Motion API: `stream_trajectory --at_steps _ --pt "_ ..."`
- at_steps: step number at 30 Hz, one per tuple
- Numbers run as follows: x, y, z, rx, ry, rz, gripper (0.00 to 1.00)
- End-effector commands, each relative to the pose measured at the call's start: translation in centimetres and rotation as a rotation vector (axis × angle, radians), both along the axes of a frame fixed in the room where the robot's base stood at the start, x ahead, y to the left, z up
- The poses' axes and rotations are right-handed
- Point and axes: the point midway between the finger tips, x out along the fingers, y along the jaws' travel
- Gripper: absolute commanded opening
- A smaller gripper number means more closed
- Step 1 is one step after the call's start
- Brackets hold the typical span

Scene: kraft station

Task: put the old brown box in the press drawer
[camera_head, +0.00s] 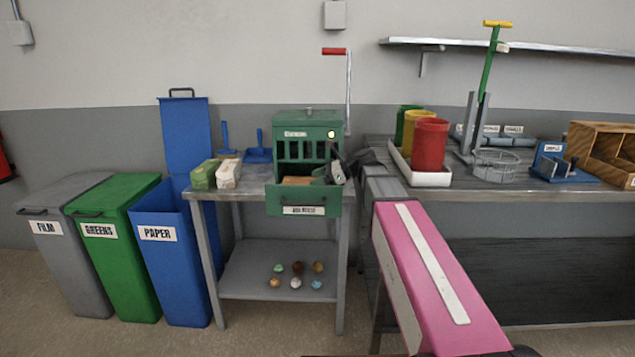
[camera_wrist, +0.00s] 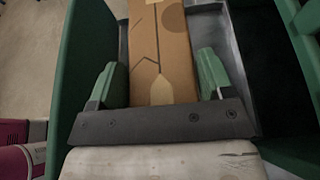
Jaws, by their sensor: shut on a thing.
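The old brown box (camera_wrist: 160,50) lies between the two green fingers of my gripper (camera_wrist: 161,82) in the wrist view. It has dark line marks and a pale patch. My gripper is shut on it. In the head view a brown top of the box (camera_head: 297,180) shows inside the open press drawer (camera_head: 303,202), below the green press (camera_head: 307,130). The drawer's green wall (camera_wrist: 85,65) and grey metal floor (camera_wrist: 212,45) surround the box in the wrist view. Whether the box touches the floor cannot be told. In the head view my gripper (camera_head: 328,172) is at the drawer's right side, its fingers partly hidden.
A green carton (camera_head: 204,174) and a pale carton (camera_head: 228,174) stand left of the press. Film (camera_head: 65,240), greens (camera_head: 118,245) and paper (camera_head: 170,250) bins stand at the left. A white tray (camera_head: 430,179) with coloured cups is on the right bench.

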Motion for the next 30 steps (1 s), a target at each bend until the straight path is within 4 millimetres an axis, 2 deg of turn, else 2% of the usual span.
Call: stream_trajectory --at_steps 11,12,14,24,30 --pt "0.0 0.0 -0.6 0.000 0.001 0.000 0.32" --pt "0.0 0.0 -0.6 0.000 0.001 0.000 0.80" --pt "0.0 0.0 -0.6 0.000 0.000 0.000 0.99" --pt "0.0 0.0 -0.3 0.000 0.000 0.000 0.99" --pt "-0.1 -2.5 0.7 0.000 -0.001 -0.003 0.99"
